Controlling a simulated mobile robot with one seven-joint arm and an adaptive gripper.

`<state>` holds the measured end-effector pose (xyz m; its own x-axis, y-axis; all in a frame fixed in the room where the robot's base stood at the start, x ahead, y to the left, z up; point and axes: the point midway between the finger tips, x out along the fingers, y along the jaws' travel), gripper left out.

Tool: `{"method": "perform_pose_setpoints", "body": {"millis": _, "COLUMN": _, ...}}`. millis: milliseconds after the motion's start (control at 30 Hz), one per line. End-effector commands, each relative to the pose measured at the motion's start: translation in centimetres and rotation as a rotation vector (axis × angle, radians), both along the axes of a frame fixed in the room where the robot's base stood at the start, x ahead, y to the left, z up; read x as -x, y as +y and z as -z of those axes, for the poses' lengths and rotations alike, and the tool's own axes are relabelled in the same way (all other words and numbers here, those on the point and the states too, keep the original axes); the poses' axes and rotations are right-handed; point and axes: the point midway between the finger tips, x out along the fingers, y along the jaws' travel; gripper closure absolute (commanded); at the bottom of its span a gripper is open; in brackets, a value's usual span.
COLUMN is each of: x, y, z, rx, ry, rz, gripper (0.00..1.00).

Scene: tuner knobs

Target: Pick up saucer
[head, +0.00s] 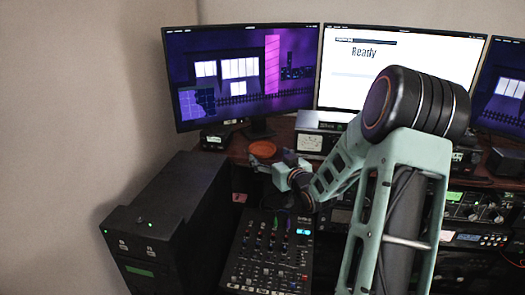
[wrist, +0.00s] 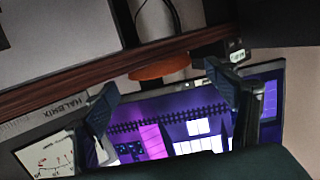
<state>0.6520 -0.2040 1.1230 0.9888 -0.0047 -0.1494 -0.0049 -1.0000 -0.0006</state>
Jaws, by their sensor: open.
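The saucer (head: 263,149) is a small orange-brown disc on the wooden desk, below the left monitor. In the wrist view the saucer (wrist: 160,68) shows as a flat orange oval, seen at a shallow angle beside the desk's wooden edge. My gripper (head: 270,163) is just on the near side of the saucer in the head view. In the wrist view my gripper (wrist: 160,82) has its two dark fingers spread wide, with the saucer showing between and beyond the tips. Nothing is held. I cannot tell the exact gap between fingers and saucer.
The left monitor (head: 240,75) stands behind the saucer. A meter unit (head: 312,142) sits to its right and a small dark device (head: 215,138) to its left. A mixer (head: 268,255) lies below, and a black cabinet (head: 165,225) stands at left.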

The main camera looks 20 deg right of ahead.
Motion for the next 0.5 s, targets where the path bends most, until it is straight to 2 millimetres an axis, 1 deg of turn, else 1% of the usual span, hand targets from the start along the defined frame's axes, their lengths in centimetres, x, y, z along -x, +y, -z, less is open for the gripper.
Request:
{"method": "perform_pose_setpoints", "body": {"millis": 167, "x": -1.4, "y": 0.0, "z": -0.1, "rx": -0.001, "ry": 0.000, "rz": -0.001, "gripper": 0.21}}
{"method": "perform_pose_setpoints", "body": {"millis": 400, "x": -4.5, "y": -0.1, "z": 0.3, "rx": -0.001, "ry": 0.000, "rz": -0.001, "gripper": 0.21}}
{"method": "perform_pose_setpoints", "body": {"millis": 500, "x": -5.1, "y": -0.2, "z": 0.4, "rx": 0.000, "ry": 0.000, "rz": 0.000, "gripper": 0.21}}
